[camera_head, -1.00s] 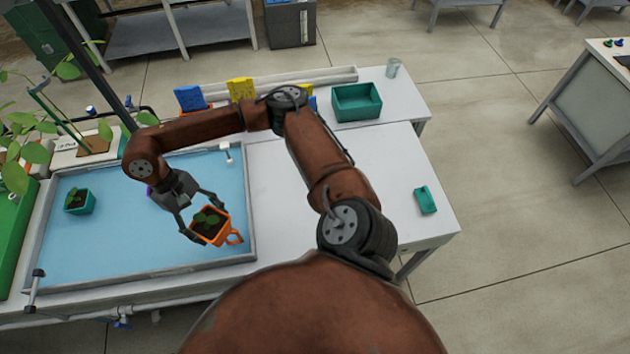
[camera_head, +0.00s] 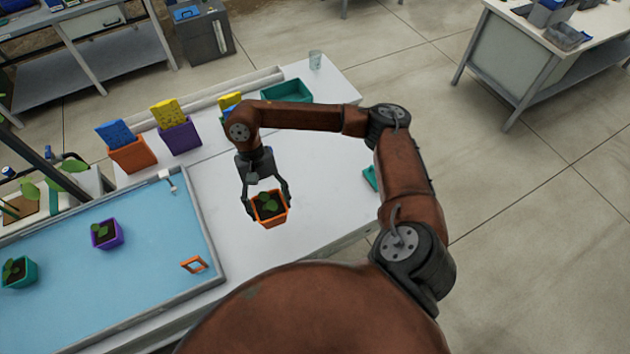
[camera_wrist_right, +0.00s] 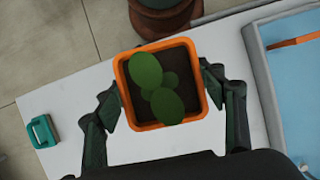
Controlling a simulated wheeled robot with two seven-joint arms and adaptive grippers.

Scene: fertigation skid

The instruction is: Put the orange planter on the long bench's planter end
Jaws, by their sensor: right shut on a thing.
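The orange planter (camera_head: 270,209) is a small square pot with dark soil and a green seedling. My right gripper (camera_head: 267,195) is shut on it, with a finger on each of two opposite sides. In the head view it is over the white bench top (camera_head: 230,232), right of the blue tray; I cannot tell how high above the top. The right wrist view shows the planter (camera_wrist_right: 162,118) upright between the fingers (camera_wrist_right: 162,98), with bare white bench (camera_wrist_right: 70,105) around it. My left gripper is not in view.
The blue tray (camera_head: 140,262) holds a purple planter (camera_head: 107,234), a teal planter (camera_head: 18,271) and an orange frame-like piece (camera_head: 194,265). An orange bin (camera_head: 131,154), a purple bin (camera_head: 180,136) and a teal bin (camera_head: 287,91) line the back. A teal piece (camera_head: 370,179) lies at right.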

